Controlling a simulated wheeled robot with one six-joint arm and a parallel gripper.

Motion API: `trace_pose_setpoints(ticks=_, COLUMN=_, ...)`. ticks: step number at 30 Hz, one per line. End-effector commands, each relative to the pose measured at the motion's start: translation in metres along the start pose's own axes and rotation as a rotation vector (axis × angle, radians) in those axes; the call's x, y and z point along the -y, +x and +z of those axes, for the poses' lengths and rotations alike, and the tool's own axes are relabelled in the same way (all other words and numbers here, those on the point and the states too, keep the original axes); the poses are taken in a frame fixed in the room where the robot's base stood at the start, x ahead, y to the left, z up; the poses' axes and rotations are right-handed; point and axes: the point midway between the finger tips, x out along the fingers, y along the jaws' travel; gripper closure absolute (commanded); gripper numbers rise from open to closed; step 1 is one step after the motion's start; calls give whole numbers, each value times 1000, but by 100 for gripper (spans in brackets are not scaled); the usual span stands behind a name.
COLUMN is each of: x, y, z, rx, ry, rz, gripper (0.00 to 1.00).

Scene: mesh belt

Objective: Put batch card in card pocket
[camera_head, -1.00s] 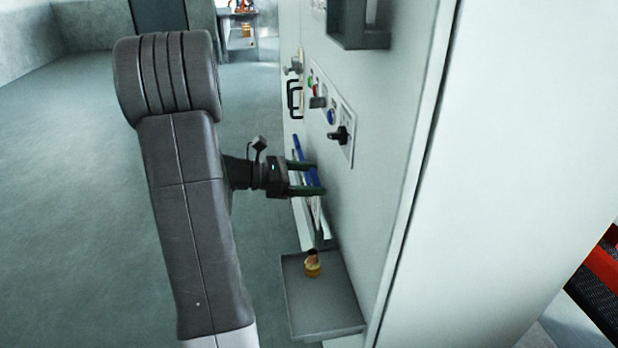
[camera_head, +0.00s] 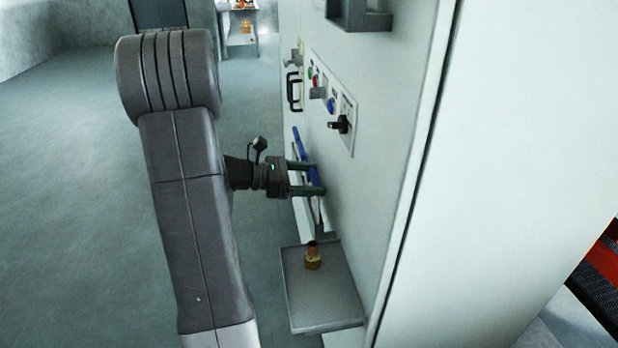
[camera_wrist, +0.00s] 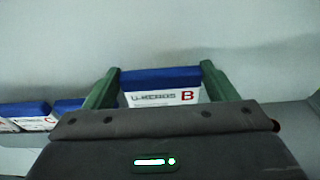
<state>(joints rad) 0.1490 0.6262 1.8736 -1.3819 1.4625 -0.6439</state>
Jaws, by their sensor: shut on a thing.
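My gripper (camera_head: 316,180) is shut on a batch card with a blue top edge and a white face. In the wrist view the card (camera_wrist: 160,84) stands between the two green fingers, with printed text and a red letter B. Its lower part is hidden behind my gripper's body. In the head view the held card (camera_head: 313,175) is by the wall of the white cabinet. More blue-topped cards (camera_wrist: 70,106) stand to the left of it in the wrist view. I cannot tell for sure which part is the card pocket; a grey open box (camera_head: 360,17) is on the cabinet higher up.
The white cabinet wall (camera_head: 395,110) is close to my fingers. A control panel (camera_head: 335,110) with buttons and a black knob is above my gripper. A grey tray (camera_head: 335,300) holding a brass piece (camera_head: 312,257) is below. Open floor lies left.

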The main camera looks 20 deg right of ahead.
Motion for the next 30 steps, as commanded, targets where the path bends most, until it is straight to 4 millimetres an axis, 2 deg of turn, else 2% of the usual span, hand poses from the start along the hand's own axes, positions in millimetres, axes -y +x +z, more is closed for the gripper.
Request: trace_pose_setpoints(ticks=30, x=0, y=5, z=-26, rx=0, ry=1, rz=0, gripper=55)
